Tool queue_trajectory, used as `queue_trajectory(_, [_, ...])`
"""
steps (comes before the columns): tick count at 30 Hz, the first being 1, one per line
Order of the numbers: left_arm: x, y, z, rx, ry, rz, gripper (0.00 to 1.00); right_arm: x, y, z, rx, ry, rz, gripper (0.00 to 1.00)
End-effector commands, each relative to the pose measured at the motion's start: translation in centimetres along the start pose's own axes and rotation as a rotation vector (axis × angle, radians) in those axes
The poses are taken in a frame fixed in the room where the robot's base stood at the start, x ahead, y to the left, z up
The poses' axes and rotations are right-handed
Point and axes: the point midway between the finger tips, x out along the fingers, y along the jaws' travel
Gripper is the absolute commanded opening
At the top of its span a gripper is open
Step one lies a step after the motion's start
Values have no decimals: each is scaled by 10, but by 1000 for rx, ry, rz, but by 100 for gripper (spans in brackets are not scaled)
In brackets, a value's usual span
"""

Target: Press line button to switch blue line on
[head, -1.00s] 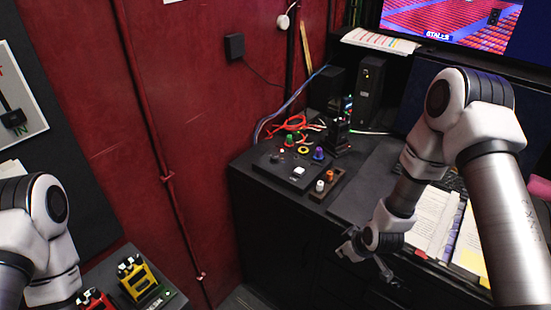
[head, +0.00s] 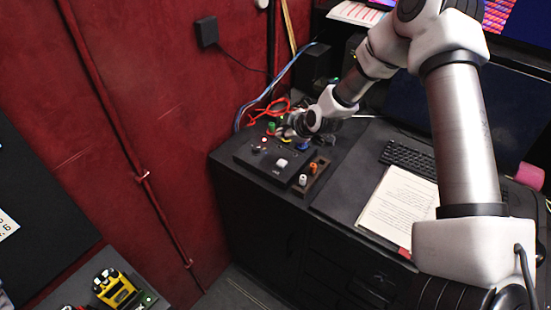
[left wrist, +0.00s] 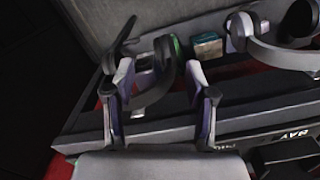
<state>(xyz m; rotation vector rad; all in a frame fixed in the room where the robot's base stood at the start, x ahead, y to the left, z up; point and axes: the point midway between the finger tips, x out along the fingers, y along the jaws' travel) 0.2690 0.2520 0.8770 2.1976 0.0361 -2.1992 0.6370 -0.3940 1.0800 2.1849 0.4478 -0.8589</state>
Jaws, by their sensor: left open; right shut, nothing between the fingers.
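A dark button panel (head: 262,172) lies on the black cabinet top. It carries a white square button (head: 281,163), a small red button (head: 264,140) and a small pale button near it. A green knob (head: 271,127) and a blue knob (head: 302,146) are at its back. I cannot tell which one is the line button. My right gripper (head: 285,131) is shut and small in the head view, over the back of the panel between these knobs; I cannot tell whether it touches anything. My left gripper (left wrist: 160,82) is open in the left wrist view.
A tray (head: 322,176) with an orange knob (head: 313,168) and a white knob (head: 303,180) sits right of the panel. Papers (head: 398,208) and a keyboard (head: 408,158) lie further right. A yellow device (head: 117,290) is at lower left. Dark bands cross the left wrist view.

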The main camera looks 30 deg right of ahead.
Motion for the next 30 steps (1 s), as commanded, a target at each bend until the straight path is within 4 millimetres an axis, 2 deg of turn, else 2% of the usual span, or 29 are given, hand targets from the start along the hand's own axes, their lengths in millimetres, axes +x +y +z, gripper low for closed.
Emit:
queue_trajectory(8, [5,0,0,0,0,0,55,4,-3,3,1,0,-1,0])
queue_trajectory(14, [28,0,0,0,0,0,55,19,-14,14,1,0,-1,0])
queue_trajectory(23, [74,0,0,0,0,0,55,49,-36,35,0,0,-1,0])
queue_trajectory(30, [85,-1,0,0,0,0,55,62,-46,45,0,-1,-1,0])
